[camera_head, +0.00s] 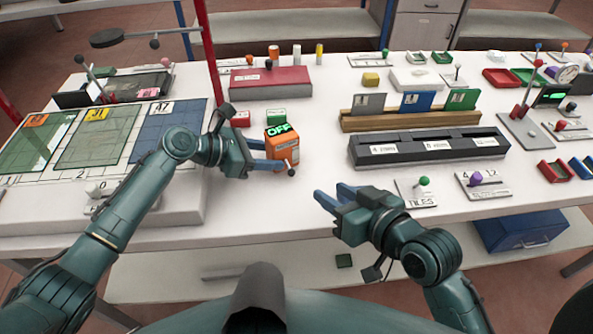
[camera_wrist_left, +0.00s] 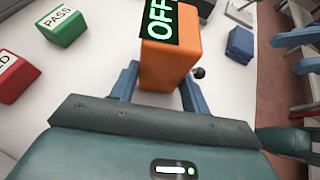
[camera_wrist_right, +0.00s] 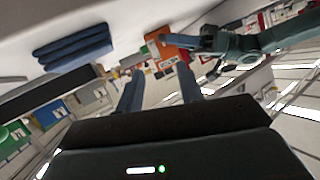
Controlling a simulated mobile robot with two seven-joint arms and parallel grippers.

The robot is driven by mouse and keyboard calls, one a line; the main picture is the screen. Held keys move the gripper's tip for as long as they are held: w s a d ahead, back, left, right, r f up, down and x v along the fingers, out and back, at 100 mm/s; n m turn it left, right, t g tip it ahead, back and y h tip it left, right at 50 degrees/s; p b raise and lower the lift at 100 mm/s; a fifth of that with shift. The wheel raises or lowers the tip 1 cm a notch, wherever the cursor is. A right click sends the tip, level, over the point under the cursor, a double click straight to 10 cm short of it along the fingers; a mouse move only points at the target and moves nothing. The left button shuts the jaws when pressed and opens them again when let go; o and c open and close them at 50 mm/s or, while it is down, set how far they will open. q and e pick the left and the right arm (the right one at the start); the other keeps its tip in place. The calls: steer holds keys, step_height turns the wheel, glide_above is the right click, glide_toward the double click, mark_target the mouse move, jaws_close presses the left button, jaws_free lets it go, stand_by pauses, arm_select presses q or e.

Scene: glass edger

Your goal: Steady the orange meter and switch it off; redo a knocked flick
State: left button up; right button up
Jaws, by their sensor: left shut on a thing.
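The orange meter (camera_head: 283,148) stands upright on the white table, and its display reads OFF in green. A small dark-tipped lever (camera_head: 291,171) sticks out at its lower front. My left gripper (camera_head: 281,157) is shut on the meter's body, with a finger on each side; the left wrist view also shows the orange meter (camera_wrist_left: 168,62) between the fingers. My right gripper (camera_head: 331,197) is open and empty, in front of and to the right of the meter, apart from it. In the right wrist view the orange meter (camera_wrist_right: 172,48) shows beyond the open fingers.
A red box (camera_head: 240,119) and a green box (camera_head: 276,118) stand just behind the meter. A dark slotted rack (camera_head: 428,148) is to the right, with a wooden card rack (camera_head: 425,119) behind it. Switch plates (camera_head: 483,184) sit near the front edge. A raised panel lies left.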

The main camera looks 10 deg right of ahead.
mark_target(293, 170)
steer(key=shift+w+a+n, duration=0.3)
steer(key=shift+w+a, duration=0.05)
steer(key=shift+w, duration=0.05)
steer(key=x, duration=1.1)
steer(key=shift+w+a+f, duration=0.1)
steer(key=shift+a+f, duration=0.15)
steer(key=shift+f, duration=0.05)
jaws_close()
